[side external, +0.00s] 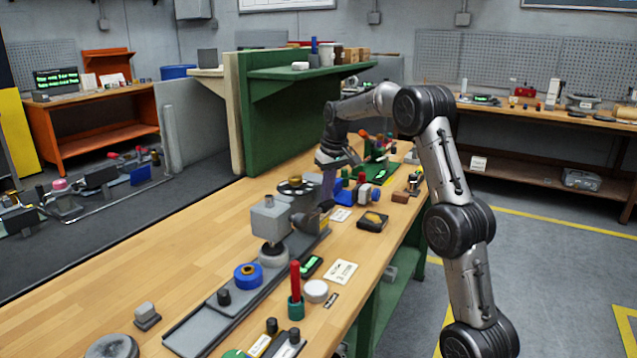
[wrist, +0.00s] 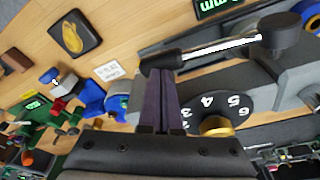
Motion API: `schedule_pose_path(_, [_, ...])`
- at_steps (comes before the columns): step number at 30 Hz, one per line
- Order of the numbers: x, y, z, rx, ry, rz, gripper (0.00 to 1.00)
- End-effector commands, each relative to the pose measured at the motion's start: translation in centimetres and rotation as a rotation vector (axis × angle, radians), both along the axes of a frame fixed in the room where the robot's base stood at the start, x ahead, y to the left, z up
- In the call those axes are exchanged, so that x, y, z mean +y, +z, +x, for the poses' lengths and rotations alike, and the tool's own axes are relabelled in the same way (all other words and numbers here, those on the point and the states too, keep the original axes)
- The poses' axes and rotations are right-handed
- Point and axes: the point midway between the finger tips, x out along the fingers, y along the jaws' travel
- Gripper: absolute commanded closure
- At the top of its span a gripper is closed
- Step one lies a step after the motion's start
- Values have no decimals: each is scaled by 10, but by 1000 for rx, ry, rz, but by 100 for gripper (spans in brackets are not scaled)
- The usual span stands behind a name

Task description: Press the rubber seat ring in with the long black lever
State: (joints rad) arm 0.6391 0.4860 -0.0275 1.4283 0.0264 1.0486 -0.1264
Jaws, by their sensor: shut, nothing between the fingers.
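The lever's black grip (wrist: 162,61) lies across the top of the wrist view. A bright metal rod (wrist: 222,46) joins it to a dark round hub (wrist: 283,34). In the side view the dark lever (side external: 311,217) is beside the grey press head (side external: 269,217). My gripper (wrist: 162,80) is shut and empty, its dark fingertips at the grip. I cannot tell whether they touch it. The gripper (side external: 326,203) comes down from above in the side view. A dark round part (side external: 271,255) is under the press head. I cannot make out the rubber seat ring for certain.
A numbered black dial (wrist: 217,108) with a brass hub is right of my fingers. A blue ring part (side external: 248,275) and a red-handled tool (side external: 295,280) stand in front of the press. A black tray (side external: 372,221) lies to the right. The left bench top is mostly clear.

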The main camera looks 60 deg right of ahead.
Motion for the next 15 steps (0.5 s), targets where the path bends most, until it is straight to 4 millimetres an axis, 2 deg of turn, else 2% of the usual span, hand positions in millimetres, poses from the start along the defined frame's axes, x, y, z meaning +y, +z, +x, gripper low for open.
schedule_pose_path(1, [2, -11, -2, 21, 0, 14, 100])
schedule_pose_path(4, [2, -10, -2, 21, 0, 14, 100])
schedule_pose_path(15, [7, 10, -1, 15, 0, 11, 100])
